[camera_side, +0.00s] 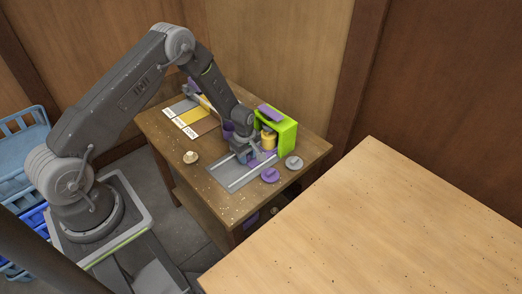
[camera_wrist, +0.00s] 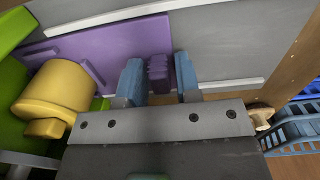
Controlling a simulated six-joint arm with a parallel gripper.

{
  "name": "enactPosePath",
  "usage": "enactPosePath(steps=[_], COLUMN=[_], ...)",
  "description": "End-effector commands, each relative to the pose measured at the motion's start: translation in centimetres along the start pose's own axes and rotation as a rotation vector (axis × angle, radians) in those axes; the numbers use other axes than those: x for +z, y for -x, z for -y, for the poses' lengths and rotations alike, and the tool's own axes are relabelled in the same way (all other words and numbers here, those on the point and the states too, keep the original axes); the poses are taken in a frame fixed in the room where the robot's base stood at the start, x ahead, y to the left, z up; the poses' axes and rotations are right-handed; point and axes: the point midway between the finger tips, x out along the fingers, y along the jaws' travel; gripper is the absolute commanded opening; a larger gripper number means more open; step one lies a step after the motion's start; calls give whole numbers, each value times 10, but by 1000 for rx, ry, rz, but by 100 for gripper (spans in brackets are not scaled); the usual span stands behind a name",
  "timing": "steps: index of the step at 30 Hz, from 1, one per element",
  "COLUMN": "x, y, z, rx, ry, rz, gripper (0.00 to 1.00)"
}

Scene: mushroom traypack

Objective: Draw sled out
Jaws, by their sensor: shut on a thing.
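The purple sled (camera_wrist: 110,42) lies flat between two pale rails (camera_wrist: 90,20) on a grey plate (camera_side: 228,174). Its ribbed purple handle (camera_wrist: 158,72) stands between the blue fingertips of my gripper (camera_wrist: 159,80), which is shut on it. In the side view my gripper (camera_side: 245,157) is low over the rails, in front of the green frame (camera_side: 287,138). A yellow cylinder (camera_side: 268,138) hangs within the frame; it also shows at the left of the wrist view (camera_wrist: 55,88). Part of the sled is hidden by the cylinder and my gripper.
A pale mushroom-like piece (camera_side: 191,157) lies left of the plate. A purple disc (camera_side: 270,175) and a grey disc (camera_side: 294,162) lie to the right. Labelled coloured cards (camera_side: 190,118) are at the back left. The rails' near left end is clear.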

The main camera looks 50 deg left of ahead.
Motion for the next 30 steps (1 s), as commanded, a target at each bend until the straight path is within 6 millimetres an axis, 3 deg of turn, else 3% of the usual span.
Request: enactPosePath(steps=[1, 6, 30], x=[0, 0, -1], y=[-7, -7, -6], z=[12, 26, 80], rx=[-22, -29, -30], ry=[0, 0, 0], rz=[3, 4, 5], gripper=[18, 18, 17])
